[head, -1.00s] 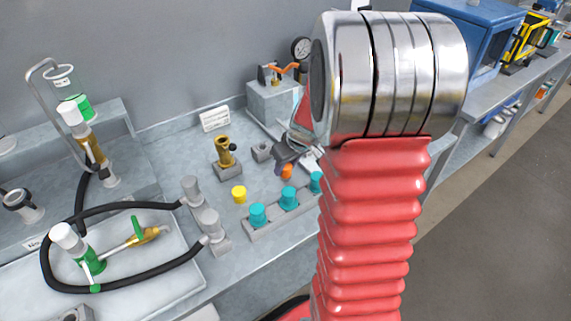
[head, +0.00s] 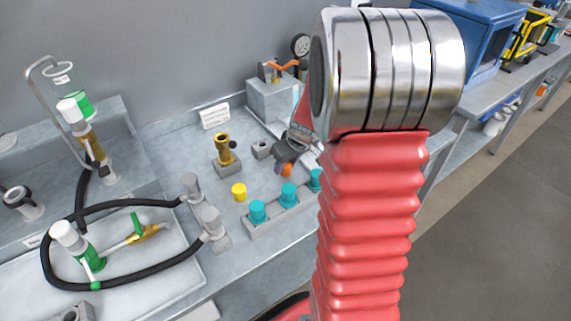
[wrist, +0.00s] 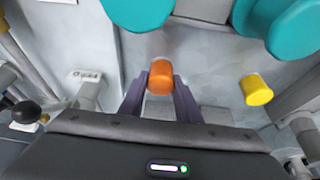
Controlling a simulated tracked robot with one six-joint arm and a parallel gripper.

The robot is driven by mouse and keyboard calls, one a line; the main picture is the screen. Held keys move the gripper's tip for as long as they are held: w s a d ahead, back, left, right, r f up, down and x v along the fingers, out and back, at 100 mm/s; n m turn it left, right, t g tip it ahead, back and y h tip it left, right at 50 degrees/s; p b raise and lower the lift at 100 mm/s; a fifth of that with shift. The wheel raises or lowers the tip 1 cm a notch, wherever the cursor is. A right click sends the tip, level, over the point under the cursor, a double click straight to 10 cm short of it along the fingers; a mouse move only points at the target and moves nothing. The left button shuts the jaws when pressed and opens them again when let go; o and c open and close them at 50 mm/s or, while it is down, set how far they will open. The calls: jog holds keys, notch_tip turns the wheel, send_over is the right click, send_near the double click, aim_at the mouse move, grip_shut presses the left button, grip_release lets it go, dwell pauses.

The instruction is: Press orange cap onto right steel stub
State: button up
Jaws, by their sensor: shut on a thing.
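The orange cap (head: 287,170) is held between the fingers of my gripper (head: 286,160), over the bench just behind the row of teal caps. In the wrist view the orange cap (wrist: 160,78) sits between the two purple-grey fingertips (wrist: 160,92), which are shut on it. Its underside is hidden in both views. Two grey cylindrical fittings (head: 211,219) stand at the hose ends, left of the teal row; I cannot tell whether either is the right steel stub. Part of my gripper is hidden behind my red arm in the head view.
Teal caps (head: 257,211) stand on a grey block at the bench front. A yellow cap (head: 239,192) is left of my gripper, and it shows in the wrist view (wrist: 256,90). A brass fitting (head: 223,150) stands behind. A black hose (head: 130,206) loops over the tray at left.

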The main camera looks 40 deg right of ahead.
jog(key=shift+f, duration=0.35)
dwell(0.6)
jog(key=o, duration=1.1)
jog(key=shift+r, duration=0.15)
jog(key=shift+r, duration=1.9)
